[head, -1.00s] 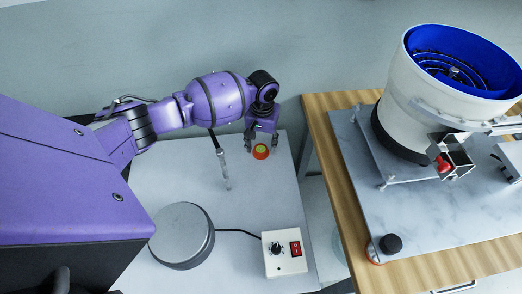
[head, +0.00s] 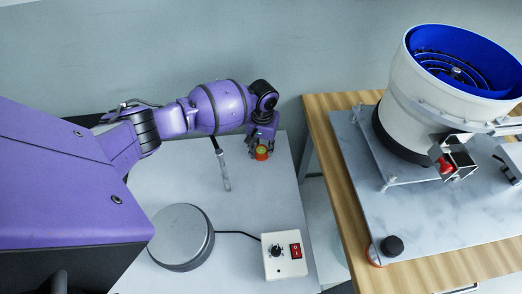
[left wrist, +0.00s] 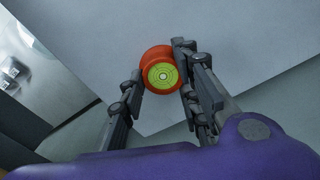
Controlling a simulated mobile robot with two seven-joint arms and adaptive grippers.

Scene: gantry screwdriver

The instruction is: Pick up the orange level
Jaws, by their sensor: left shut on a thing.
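The orange level (head: 262,153) is a small round orange piece with a yellow-green bubble face. It is near the far right part of the white table. My left gripper (head: 261,147) is around it, with the fingers shut on its sides. In the left wrist view the level (left wrist: 161,70) sits between the two fingertips of the left gripper (left wrist: 162,72), its green bubble face toward the camera. I cannot tell whether the level is touching the table. My right gripper is not in view.
On the white table (head: 200,190) lie a thin dark-and-silver tool (head: 221,165), a round grey disc (head: 181,236) and a control box (head: 285,255) with a red switch. A wooden table (head: 335,190) with a white and blue bowl feeder (head: 400,115) stands at right, across a gap.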

